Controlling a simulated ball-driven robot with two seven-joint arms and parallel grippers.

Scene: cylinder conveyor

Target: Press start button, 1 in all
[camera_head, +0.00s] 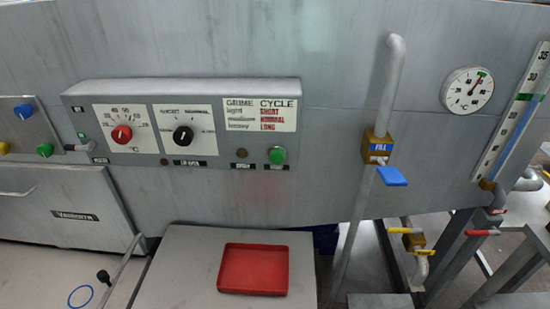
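A green button (277,155) sits at the lower right of the grey control panel (210,88). It stands out from the panel face, and nothing touches it. The small label below it is too small to read, so I cannot confirm that it is the start button. A second green button (45,150) is on a small panel at the left edge, with a blue button (24,111) and a yellow button (4,147). Neither of my grippers is in view.
The control panel has a red knob (122,134) and a black knob (183,135). A vertical pipe (390,85) with a blue lever (391,176) stands right of it. A red tray (253,269) lies on a grey surface below. The space before the panel is clear.

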